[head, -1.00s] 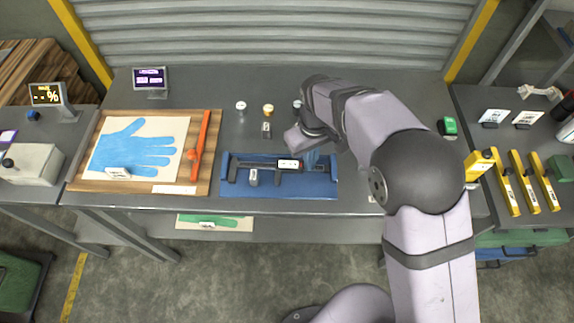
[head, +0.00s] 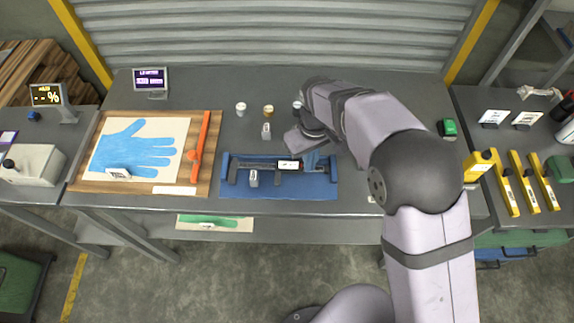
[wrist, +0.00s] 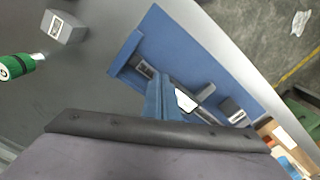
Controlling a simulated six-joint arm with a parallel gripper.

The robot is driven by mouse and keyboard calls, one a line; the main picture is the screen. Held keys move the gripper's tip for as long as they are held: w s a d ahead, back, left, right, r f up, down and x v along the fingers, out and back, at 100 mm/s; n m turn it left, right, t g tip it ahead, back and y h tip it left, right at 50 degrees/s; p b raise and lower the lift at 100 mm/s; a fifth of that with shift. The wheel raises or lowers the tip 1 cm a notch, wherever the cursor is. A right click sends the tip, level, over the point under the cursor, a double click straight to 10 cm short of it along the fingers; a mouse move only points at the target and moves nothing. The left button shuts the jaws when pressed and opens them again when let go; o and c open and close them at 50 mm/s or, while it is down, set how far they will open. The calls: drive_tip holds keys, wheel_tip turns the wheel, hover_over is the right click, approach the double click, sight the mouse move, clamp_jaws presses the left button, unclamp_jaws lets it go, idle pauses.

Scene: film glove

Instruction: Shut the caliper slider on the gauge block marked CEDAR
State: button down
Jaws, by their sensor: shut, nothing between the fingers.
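The caliper (head: 243,163) lies along a blue cradle (head: 325,187) on the bench. Its slider (head: 289,165), with a small white display, is on the right part of the beam. A grey gauge block (head: 254,178) stands between the caliper's jaws, apart from the slider's jaw; its label is too small to read. The block also shows in the wrist view (wrist: 231,109). My gripper (head: 311,162) has its blue fingers shut and empty, just right of the slider's display; contact is not clear. In the wrist view the fingers (wrist: 160,98) reach down beside the slider (wrist: 186,101).
Another grey block (head: 266,131) stands behind the cradle, with small capped cylinders (head: 241,109) farther back. A wooden board (head: 215,150) with a blue glove shape (head: 130,150) and an orange bar (head: 201,145) lies left. Yellow tools (head: 507,185) lie right. Bench front of the cradle is narrow.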

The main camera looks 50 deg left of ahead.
sight(278, 166)
drive_tip(key=shift+s+a+p, duration=0.8)
drive_tip(key=shift+s+a, duration=2.35)
drive_tip(key=shift+a, duration=0.25)
idle(1.2)
drive_tip(key=shift+w+d, duration=0.3)
drive_tip(key=shift+d, duration=0.05)
idle(0.5)
drive_tip(key=shift+r, duration=0.2)
wheel_tip(278, 166, up, 8)
drive_tip(key=p, duration=0.6)
drive_tip(key=shift+f, duration=0.15)
idle(0.6)
